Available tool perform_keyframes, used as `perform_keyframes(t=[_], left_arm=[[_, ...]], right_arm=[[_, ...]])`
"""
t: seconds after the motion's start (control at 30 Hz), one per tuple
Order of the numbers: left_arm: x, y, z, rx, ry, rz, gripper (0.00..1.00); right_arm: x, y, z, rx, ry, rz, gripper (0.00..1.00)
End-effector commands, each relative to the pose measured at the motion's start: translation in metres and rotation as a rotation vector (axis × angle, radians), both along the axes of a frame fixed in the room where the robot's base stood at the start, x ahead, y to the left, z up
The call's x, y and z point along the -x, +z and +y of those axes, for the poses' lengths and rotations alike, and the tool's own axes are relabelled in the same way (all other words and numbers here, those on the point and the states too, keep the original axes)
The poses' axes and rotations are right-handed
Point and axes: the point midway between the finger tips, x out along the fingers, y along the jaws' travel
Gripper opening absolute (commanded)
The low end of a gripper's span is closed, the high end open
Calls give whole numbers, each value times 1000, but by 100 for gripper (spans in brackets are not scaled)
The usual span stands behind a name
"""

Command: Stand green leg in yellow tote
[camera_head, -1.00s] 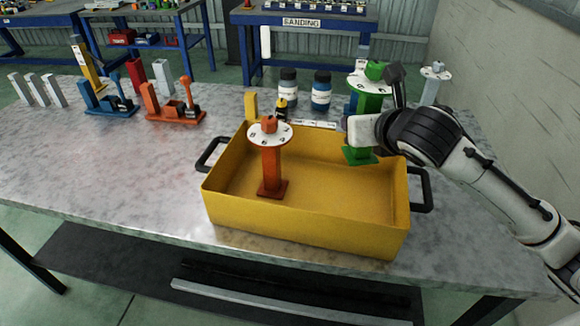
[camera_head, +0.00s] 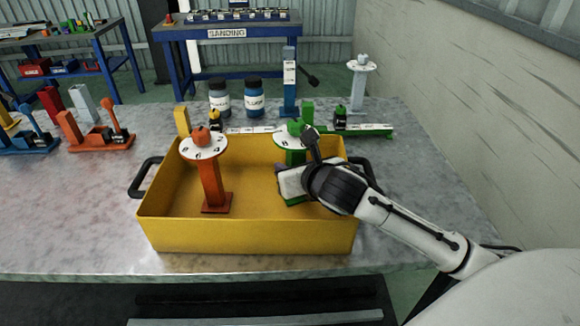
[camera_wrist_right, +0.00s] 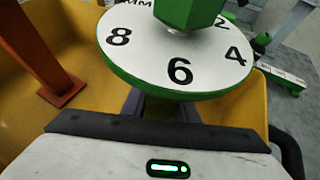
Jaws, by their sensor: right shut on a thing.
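The yellow tote (camera_head: 245,235) stands on the metal table with a black handle at each end. An orange leg (camera_head: 212,185) with a white numbered disc stands upright in its left part. The green leg (camera_head: 296,157), with a white disc and a green knob, is upright in the right part of the tote. My right gripper (camera_head: 284,178) is shut on its post below the disc; the fingers show in the right wrist view (camera_wrist_right: 160,108). My arm hides part of the leg's foot, so I cannot tell whether it touches the tote floor. My left gripper is out of view.
Behind the tote stand two dark bottles (camera_head: 254,98), a blue leg (camera_head: 290,85) and a white leg with a disc (camera_head: 360,85). A green fixture (camera_head: 372,132) lies behind the right end. An orange fixture (camera_head: 98,135) stands left.

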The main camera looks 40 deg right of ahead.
Motion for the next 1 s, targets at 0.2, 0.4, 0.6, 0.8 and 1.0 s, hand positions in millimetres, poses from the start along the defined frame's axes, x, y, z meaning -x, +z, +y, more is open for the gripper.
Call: perform_keyframes(t=[0.2, 0.4, 0.6, 0.8, 1.0], left_arm=[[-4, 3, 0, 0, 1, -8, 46], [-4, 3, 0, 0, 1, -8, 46], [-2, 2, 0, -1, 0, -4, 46], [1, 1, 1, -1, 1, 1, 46], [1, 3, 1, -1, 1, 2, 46]], right_arm=[[-1, 3, 0, 2, 0, -5, 0], [0, -1, -1, 2, 0, -2, 45], [0, -1, 0, 2, 0, -2, 45], [5, 5, 1, 3, 1, 0, 45], [37, 23, 8, 6, 3, -1, 45]])
